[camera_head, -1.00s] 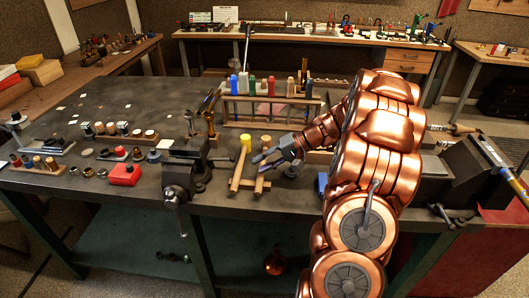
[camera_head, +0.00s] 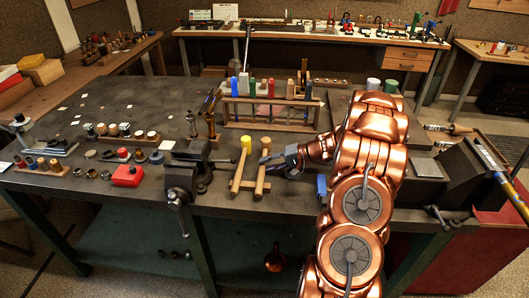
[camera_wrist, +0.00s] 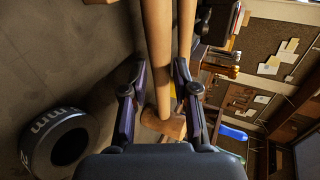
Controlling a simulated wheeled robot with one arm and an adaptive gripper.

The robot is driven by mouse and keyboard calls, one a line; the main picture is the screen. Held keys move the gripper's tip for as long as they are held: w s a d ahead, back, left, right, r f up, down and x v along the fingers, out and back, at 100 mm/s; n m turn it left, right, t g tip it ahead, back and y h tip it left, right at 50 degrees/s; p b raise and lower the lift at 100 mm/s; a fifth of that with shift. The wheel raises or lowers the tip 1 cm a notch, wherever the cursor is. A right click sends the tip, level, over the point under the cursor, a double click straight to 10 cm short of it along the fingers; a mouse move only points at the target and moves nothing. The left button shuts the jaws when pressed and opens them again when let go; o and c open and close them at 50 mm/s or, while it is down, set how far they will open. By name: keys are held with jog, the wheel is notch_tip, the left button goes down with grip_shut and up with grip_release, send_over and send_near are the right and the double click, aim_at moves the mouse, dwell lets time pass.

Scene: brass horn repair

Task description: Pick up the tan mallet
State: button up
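The tan mallet (camera_head: 261,181) lies on the workbench beside the yellow-headed mallet (camera_head: 245,145), which is to its left. In the wrist view the tan mallet's handle (camera_wrist: 157,50) runs between the two fingers of my gripper (camera_wrist: 160,72). The fingers are apart, with a visible gap on the left side of the handle, so the gripper is open. A second wooden handle (camera_wrist: 187,25) shows close beside it, near the right finger. In the head view my gripper (camera_head: 266,161) reaches in from the right at the tan mallet. Its exact contact with the mallet cannot be told.
A dark vise (camera_head: 185,175) stands left of the mallets. A wooden rack with coloured-handled tools (camera_head: 265,100) stands behind them. A blue object (camera_head: 321,186) is to the right, near my arm. A dark ring (camera_wrist: 60,142) lies left in the wrist view.

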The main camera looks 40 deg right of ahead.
jog(key=shift+x, duration=1)
grip_shut()
